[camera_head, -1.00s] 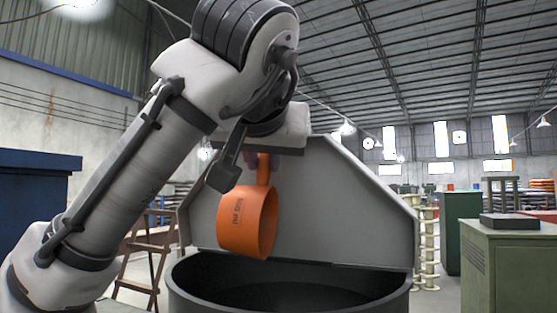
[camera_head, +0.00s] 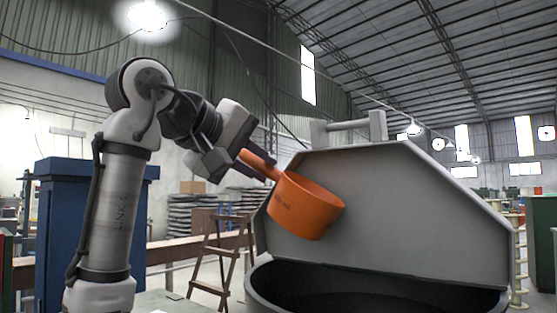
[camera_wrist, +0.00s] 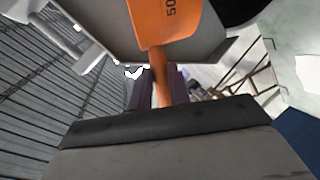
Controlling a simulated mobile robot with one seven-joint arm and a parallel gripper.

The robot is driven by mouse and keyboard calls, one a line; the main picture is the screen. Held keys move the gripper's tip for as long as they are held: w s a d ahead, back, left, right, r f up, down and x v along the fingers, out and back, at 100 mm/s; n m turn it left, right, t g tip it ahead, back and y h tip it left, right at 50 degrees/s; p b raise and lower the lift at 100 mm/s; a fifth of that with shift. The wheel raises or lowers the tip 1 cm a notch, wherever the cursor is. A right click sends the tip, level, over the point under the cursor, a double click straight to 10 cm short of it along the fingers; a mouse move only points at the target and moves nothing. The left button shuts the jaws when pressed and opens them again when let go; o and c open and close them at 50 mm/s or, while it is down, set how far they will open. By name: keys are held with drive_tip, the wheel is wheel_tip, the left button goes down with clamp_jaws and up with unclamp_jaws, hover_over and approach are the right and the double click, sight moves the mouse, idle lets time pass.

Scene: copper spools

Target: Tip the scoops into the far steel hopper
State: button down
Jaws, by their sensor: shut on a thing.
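An orange scoop (camera_head: 305,207) hangs in the air with its handle up to the left and its cup tilted slightly. My gripper (camera_head: 247,163) is shut on the scoop's handle. In the wrist view the scoop (camera_wrist: 160,25) extends away from my gripper (camera_wrist: 156,90), its handle between the dark purple fingers. The hopper (camera_head: 262,277) is a dark round tub with a grey angled back panel (camera_head: 400,200). The scoop is above and left of the tub's opening, in front of the panel. The inside of the scoop and the tub's bottom are hidden.
A wooden stepladder (camera_head: 218,262) stands left of the hopper, behind my arm. A blue cabinet (camera_head: 55,215) is at the far left. A green cabinet (camera_head: 543,240) and pale spools (camera_head: 519,265) stand at the right.

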wheel_tip(320, 180, down, 7)
drive_tip(key=a+n+h+b, duration=0.2)
drive_tip(key=n+h+b, duration=0.15)
drive_tip(key=b, duration=0.45)
drive_tip(key=shift+n+y, duration=0.25)
drive_tip(key=shift+n, duration=0.3)
drive_tip(key=r+p, duration=0.4)
drive_tip(key=shift+w+d+r+p, duration=0.2)
drive_tip(key=shift+w+r+p, duration=0.05)
drive_tip(key=shift+w+p, duration=0.1)
